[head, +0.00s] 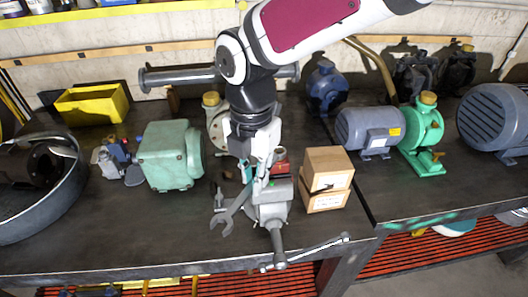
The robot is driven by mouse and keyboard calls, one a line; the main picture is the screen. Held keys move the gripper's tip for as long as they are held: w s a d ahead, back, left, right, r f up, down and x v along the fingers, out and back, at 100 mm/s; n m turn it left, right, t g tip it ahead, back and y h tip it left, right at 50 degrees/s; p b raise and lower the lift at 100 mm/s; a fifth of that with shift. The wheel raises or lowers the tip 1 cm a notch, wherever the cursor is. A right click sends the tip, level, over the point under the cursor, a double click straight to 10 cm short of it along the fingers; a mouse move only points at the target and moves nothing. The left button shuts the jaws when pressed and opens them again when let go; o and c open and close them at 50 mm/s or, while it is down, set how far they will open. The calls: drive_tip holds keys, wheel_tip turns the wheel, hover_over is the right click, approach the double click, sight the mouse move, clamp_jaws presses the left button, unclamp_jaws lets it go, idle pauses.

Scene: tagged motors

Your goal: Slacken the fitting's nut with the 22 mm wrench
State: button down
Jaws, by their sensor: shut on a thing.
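My gripper (259,178) points down over the near table and is shut on a grey open-ended wrench (232,211). The wrench's open jaw hangs at the lower left, above or against the table top; I cannot tell which. Its size mark cannot be read. A grey vise (270,211) stands beside the wrench, just below and right of my gripper. A small round fitting (280,154) shows behind the gripper, near a red part, partly hidden. I cannot make out its nut, and the wrench's jaw is apart from it.
Cardboard boxes (327,180) are stacked right of the vise. A metal bar (318,249) sticks out at the table's front edge. A green gearbox (170,156) stands left, a grey motor with a green pump (421,128) right. The table front left is clear.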

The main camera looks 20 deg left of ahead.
drive_tip(key=shift+d, duration=0.3)
drive_tip(key=d+n, duration=0.2)
drive_tip(key=shift+d+n+p, duration=0.1)
drive_tip(key=shift+n+p, duration=0.2)
drive_tip(key=shift+n, duration=0.1)
drive_tip(key=shift+w+d+n+p, duration=0.15)
drive_tip(key=shift+d+n+p, duration=0.1)
drive_tip(key=shift+d+n, duration=0.35)
drive_tip(key=shift+w+d+n+p, duration=0.2)
drive_tip(key=shift+d+n, duration=0.25)
drive_tip(key=shift+n, duration=0.15)
